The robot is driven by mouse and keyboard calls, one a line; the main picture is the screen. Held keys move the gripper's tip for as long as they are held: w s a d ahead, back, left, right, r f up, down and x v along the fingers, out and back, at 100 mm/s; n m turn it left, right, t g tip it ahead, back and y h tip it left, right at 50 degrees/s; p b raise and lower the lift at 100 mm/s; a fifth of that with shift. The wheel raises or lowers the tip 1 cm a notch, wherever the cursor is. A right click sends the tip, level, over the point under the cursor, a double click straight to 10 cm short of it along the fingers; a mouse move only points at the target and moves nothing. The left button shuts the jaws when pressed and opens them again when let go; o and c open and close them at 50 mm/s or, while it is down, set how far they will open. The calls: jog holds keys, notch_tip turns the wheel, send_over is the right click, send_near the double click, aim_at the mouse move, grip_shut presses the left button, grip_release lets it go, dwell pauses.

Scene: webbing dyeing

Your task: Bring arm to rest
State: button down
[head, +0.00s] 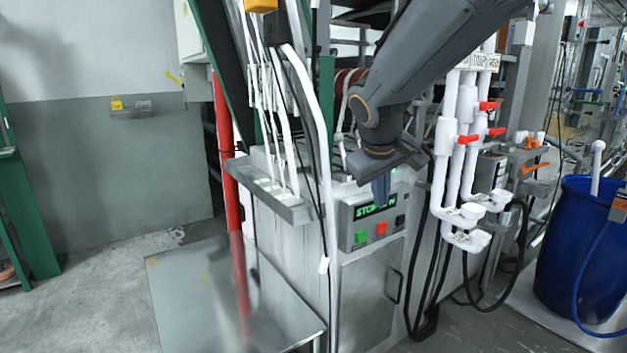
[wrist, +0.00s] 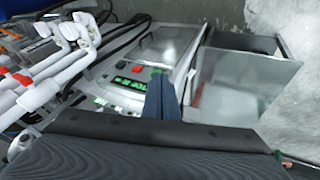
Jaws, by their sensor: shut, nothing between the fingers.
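My gripper (head: 381,189) hangs from my dark grey arm in the head view, pointing down in front of the machine's control panel (head: 361,238). Its fingers are together and hold nothing. The panel has a green-lit display (head: 375,207) that my gripper partly covers, with a green button (head: 361,237) and a red button (head: 381,228) below it. In the wrist view, the closed fingers (wrist: 162,97) stand out over the machine, beside the lit panel (wrist: 133,80). I cannot tell whether the fingertips touch anything.
White pipes with red valve handles (head: 467,139) stand right of my gripper. A blue barrel (head: 584,249) with a hose is at the far right. A red post (head: 226,150) and a metal plate (head: 195,300) are left of the machine. Grey floor (head: 95,290) is open at the left.

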jog(key=s+d+f+m+g+y, duration=0.1)
jog(key=s+d+f+m+g, duration=0.1)
jog(key=s+f, duration=0.8)
jog(key=s+d+f+m+g+y, duration=0.1)
jog(key=s+d+f+m+g, duration=0.1)
jog(key=s+f, duration=0.7)
jog(key=s+m+g, duration=0.1)
jog(key=s, duration=0.3)
jog(key=shift+s+d+f+g, duration=0.3)
jog(key=shift+s+d+f, duration=0.05)
jog(key=shift+d, duration=0.05)
jog(key=shift+d, duration=0.1)
dwell(1.2)
